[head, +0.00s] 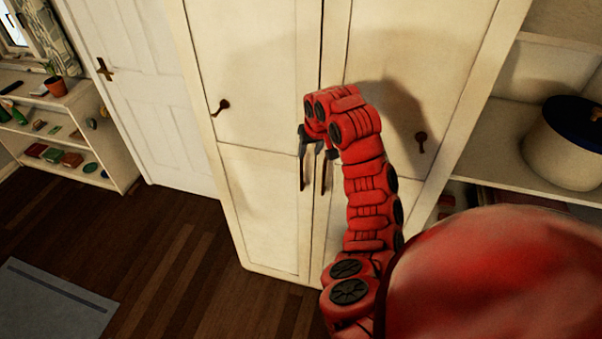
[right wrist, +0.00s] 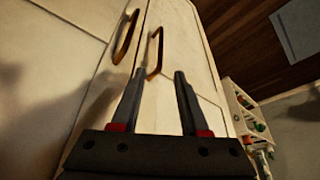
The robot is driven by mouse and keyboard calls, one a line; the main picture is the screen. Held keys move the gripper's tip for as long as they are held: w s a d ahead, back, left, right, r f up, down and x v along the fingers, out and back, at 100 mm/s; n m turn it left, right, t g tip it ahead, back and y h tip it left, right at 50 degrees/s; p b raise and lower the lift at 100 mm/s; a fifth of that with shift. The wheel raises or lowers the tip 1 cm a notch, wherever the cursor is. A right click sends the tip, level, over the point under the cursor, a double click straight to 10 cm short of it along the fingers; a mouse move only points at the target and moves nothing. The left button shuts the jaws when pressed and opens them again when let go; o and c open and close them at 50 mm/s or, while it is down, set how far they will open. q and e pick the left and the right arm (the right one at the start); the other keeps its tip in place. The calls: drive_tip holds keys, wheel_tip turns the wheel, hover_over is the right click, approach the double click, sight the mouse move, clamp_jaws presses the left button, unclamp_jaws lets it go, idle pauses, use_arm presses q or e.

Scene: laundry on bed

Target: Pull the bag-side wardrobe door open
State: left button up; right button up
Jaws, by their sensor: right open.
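The cream wardrobe stands ahead with two tall doors, both looking shut. The left door (head: 255,70) and the right door (head: 420,45) meet at a middle seam. Two slim upright handles flank the seam: the left door's handle (head: 302,172) and the right door's handle (head: 324,176). My right gripper (head: 314,158) is open and empty in front of them. In the right wrist view, the left door's handle (right wrist: 159,42) shows between the open fingertips (right wrist: 161,72), and the right door's handle (right wrist: 125,38) lies left of them. Contact cannot be told. I see no bag. My left gripper is out of view.
A white room door (head: 140,80) and a low shelf (head: 115,165) with a potted plant are at left. The wooden floor (head: 185,260) is clear beside a grey-blue rug (head: 50,305).

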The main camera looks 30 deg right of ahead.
drive_tip(key=b, duration=0.2)
approach(302, 171)
drive_tip(key=b+x, duration=0.5)
drive_tip(key=x, duration=0.1)
drive_tip(key=shift+s+f, duration=0.15)
drive_tip(key=shift+f, duration=0.15)
drive_tip(key=shift+w+f+p, duration=0.2)
drive_tip(key=shift+w+p, duration=0.1)
drive_tip(key=shift+p, duration=0.7)
drive_tip(key=p+x, duration=0.1)
drive_tip(key=x, duration=0.1)
drive_tip(key=shift+w+f, duration=0.15)
drive_tip(key=shift+f, duration=0.2)
drive_tip(key=shift+w+d+f, duration=0.15)
drive_tip(key=shift+f, duration=0.4)
drive_tip(key=shift+w+f, duration=0.15)
drive_tip(key=shift+f, duration=0.2)
clamp_jaws()
drive_tip(key=shift+r, duration=0.1)
